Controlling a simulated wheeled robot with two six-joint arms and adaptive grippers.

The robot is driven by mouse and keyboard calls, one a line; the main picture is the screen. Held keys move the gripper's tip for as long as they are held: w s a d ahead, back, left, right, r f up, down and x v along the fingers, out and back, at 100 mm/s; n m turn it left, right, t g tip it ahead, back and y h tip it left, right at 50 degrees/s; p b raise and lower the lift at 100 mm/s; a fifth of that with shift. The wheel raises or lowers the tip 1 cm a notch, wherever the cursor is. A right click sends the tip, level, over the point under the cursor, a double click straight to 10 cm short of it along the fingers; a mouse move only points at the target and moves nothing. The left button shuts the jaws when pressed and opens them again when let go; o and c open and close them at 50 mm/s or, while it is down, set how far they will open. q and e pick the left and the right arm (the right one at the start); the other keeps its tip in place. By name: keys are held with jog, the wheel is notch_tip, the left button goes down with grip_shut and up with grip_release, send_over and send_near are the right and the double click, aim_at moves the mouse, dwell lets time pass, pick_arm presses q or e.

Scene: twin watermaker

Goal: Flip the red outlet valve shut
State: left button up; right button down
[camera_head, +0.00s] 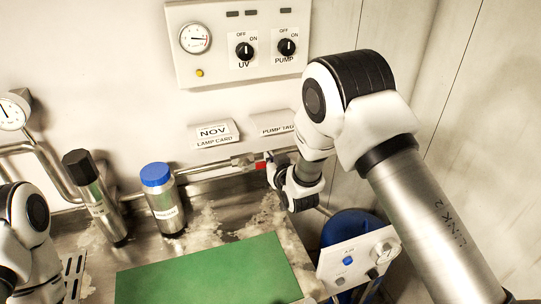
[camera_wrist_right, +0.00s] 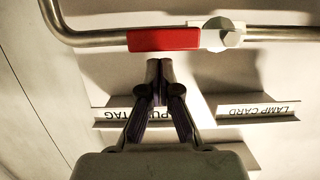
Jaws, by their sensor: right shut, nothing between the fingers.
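The red outlet valve handle (camera_wrist_right: 165,39) lies in line with the metal pipe in the right wrist view, beside its pale valve body (camera_wrist_right: 222,34). In the head view only a small part of the red handle (camera_head: 260,165) shows, left of my right wrist. My right gripper (camera_wrist_right: 158,66) is shut and empty, its fingertips just below the handle in the wrist picture. I cannot tell whether they touch it. In the head view the right gripper is largely hidden by its own arm. My left arm shows at the left edge, but its gripper is out of view.
A control panel (camera_head: 238,40) with UV and PUMP knobs is on the wall above. Lamp card (camera_head: 213,133) and pump tag (camera_head: 275,123) holders sit above the pipe. Two canisters (camera_head: 163,198) (camera_head: 95,197) stand behind the green mat (camera_head: 210,272). A blue container (camera_head: 350,228) stands at right.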

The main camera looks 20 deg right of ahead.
jog(key=shift+f, duration=0.25)
jog(key=shift+d+f+m+b, duration=0.1)
jog(key=shift+f+m+b, duration=0.2)
jog(key=shift+b, duration=0.15)
jog(key=f+m+y+b, duration=0.1)
jog(key=f+m+b, duration=0.1)
jog(key=m+b, duration=0.1)
jog(key=a+f+m+y+b, duration=0.1)
jog(key=f+m+b, duration=0.2)
jog(key=b, duration=0.1)
jog(key=f+m+t+y+b, duration=0.1)
jog(key=f+m+b, duration=0.2)
jog(key=m+b, duration=0.1)
jog(key=shift+a+y, duration=0.25)
jog(key=shift+y, duration=0.15)
jog(key=a+m+b, duration=0.1)
jog(key=a+f+m+t+b, duration=0.1)
jog(key=m, duration=0.1)
jog(key=shift+f+m+y, duration=0.1)
jog(key=shift+m+y, duration=0.2)
jog(key=shift+s+a, duration=0.1)
jog(key=shift+a, duration=0.15)
dwell(0.4)
